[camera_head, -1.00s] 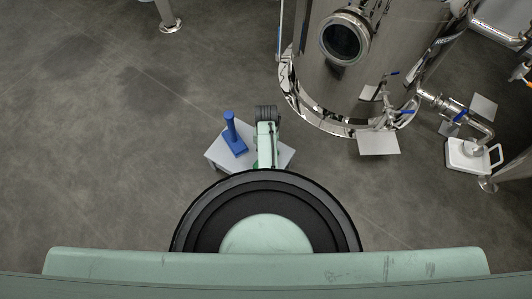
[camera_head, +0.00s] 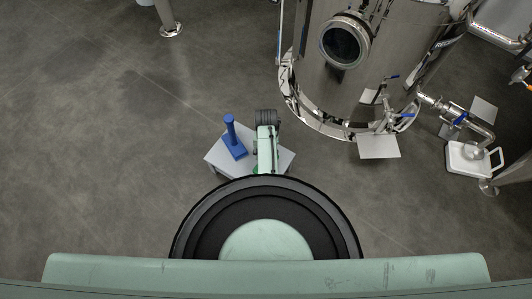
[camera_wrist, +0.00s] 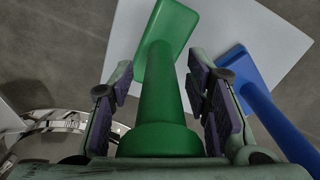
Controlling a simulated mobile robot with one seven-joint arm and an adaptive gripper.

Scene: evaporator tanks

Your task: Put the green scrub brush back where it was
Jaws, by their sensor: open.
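The green scrub brush (camera_wrist: 163,95) shows in the wrist view, with its handle end near the camera and its flat head farther off, over a pale slab. My gripper (camera_wrist: 165,88) is open, with one padded finger on each side of the green handle. A gap shows between the handle and the fingers on both sides. In the head view my arm hides nearly all of the green brush. The pale slab (camera_head: 217,160) also shows in the wrist view (camera_wrist: 285,45).
A blue brush (camera_head: 231,138) stands on the slab close to the left of my arm; in the wrist view it is right of my gripper (camera_wrist: 262,100). A shiny steel tank (camera_head: 345,90) stands up and right.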

